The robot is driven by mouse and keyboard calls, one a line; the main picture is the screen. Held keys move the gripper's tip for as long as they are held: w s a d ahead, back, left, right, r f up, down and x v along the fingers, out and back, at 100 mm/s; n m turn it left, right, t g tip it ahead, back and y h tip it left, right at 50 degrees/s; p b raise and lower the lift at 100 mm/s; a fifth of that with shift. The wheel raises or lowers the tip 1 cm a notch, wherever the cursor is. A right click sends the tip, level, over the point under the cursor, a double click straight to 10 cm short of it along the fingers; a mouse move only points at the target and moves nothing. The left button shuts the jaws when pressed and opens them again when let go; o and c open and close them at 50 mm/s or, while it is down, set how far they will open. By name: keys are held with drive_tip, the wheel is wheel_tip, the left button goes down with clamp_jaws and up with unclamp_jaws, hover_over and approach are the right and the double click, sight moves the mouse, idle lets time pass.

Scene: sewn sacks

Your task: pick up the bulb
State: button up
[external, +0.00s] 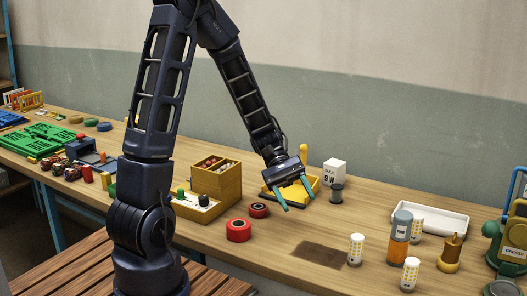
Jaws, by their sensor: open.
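Three white cylinders dotted with yellow look like LED bulbs. One bulb (356,249) stands upright at the right end of a dark brown patch. A second bulb (409,274) stands upright near the front edge, and a third (416,230) shows partly behind an orange and grey canister. My gripper (299,202) has teal fingers spread apart with nothing between them. It is in front of a yellow stand, to the left of and farther back than the bulbs. Its height above the bench is hard to tell.
The orange canister (399,238) stands close among the bulbs. A white tray (440,219), a brass-coloured piece (451,252) and a green grease can (513,240) are on the right. The brown patch (318,254) is bare.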

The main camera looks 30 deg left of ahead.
sight(356, 244)
drive_tip(key=w+d+f+n+h, duration=0.1)
drive_tip(key=d+f+n+h, duration=0.1)
drive_tip(key=f, duration=0.1)
drive_tip(key=w+d+f+n+h, duration=0.1)
drive_tip(key=d+f+n+h, duration=0.1)
drive_tip(key=d+f, duration=0.1)
drive_tip(key=w+d+f+n+h, duration=0.2)
drive_tip(key=d+f+n, duration=0.1)
drive_tip(key=shift+d+f+t+h, duration=0.15)
drive_tip(key=shift+f+t+h, duration=0.15)
drive_tip(key=shift+f, duration=0.05)
drive_tip(key=x, duration=0.5)
drive_tip(key=shift+s+d, duration=0.15)
drive_tip(key=shift+d, duration=0.05)
drive_tip(key=shift+r+x, duration=0.15)
drive_tip(key=shift+x, duration=1.2)
drive_tip(key=shift+r+x, duration=0.1)
drive_tip(key=shift+x, duration=1.25)
drive_tip(key=shift+s+a, duration=0.1)
drive_tip(key=shift+s, duration=0.05)
drive_tip(key=c, duration=1.1)
drive_tip(key=shift+o, duration=0.2)
wheel_tip(356, 244, up, 28)
drive_tip(key=shift+r, duration=0.1)
